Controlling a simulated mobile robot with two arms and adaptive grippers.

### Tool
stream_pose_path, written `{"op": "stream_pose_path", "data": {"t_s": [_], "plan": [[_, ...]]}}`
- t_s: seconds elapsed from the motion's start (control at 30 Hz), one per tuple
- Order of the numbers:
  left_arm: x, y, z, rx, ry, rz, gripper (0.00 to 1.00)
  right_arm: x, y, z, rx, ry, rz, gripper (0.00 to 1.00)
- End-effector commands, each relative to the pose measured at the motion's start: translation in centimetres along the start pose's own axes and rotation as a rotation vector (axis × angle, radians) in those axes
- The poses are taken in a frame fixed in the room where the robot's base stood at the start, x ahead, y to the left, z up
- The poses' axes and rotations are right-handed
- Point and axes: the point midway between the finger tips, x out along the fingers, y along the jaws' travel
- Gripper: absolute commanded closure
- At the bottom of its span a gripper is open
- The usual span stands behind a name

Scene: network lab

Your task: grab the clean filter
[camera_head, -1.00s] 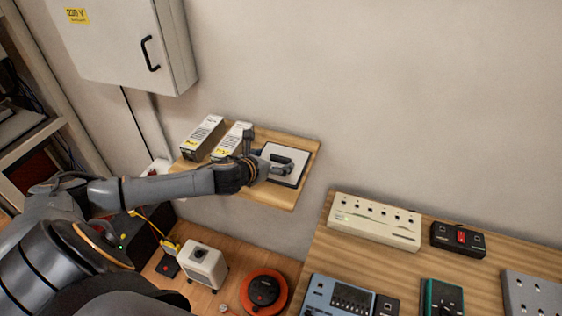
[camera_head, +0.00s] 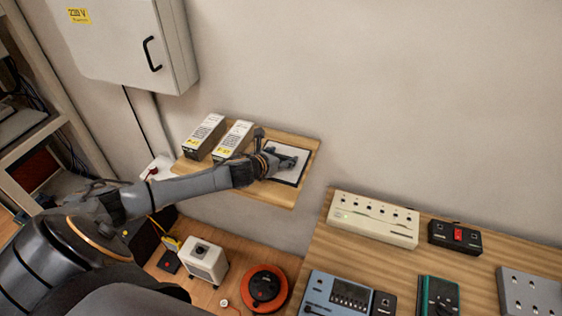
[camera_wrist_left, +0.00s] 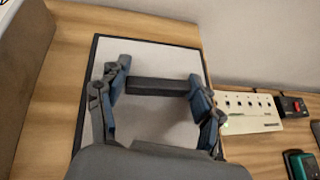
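The clean filter is a flat white panel with a dark frame (camera_head: 291,176) and a dark bar handle, lying on the wooden wall shelf (camera_head: 270,194). In the left wrist view the white panel (camera_wrist_left: 160,58) lies under my left gripper, with its dark handle (camera_wrist_left: 157,87) between the fingers. My left gripper (camera_head: 284,160) is over the panel; its two fingers (camera_wrist_left: 157,92) are spread, one near each end of the handle. Whether they touch the handle ends I cannot tell. My right gripper is not in view.
Two white boxy units (camera_head: 204,137) (camera_head: 233,141) stand on the shelf left of the gripper. A wooden bench (camera_head: 400,265) at right holds a beige strip (camera_head: 373,219) and several instruments. An orange reel (camera_head: 264,288) is on the floor below. A wall cabinet (camera_head: 125,40) hangs upper left.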

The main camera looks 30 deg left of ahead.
Motion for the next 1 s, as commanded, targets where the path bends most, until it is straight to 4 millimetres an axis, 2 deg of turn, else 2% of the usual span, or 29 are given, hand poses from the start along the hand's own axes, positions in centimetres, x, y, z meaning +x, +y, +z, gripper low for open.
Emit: {"op": "stream_pose_path", "data": {"t_s": [0.4, 0.63, 0.7, 1.0], "plan": [[-0.1, 0.1, 0.1, 0.002, 0.0, 0.001, 0.68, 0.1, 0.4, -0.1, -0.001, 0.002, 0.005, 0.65], [-0.9, 0.1, 1.9, 0.005, -0.005, 0.0, 0.68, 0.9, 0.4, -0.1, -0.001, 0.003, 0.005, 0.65], [-1.6, 0.2, 3.0, 0.005, -0.005, 0.001, 0.68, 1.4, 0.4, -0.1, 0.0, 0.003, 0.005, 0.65], [-6.7, 3.6, 5.9, 0.007, -0.001, 0.004, 0.68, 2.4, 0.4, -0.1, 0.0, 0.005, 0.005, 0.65]]}}
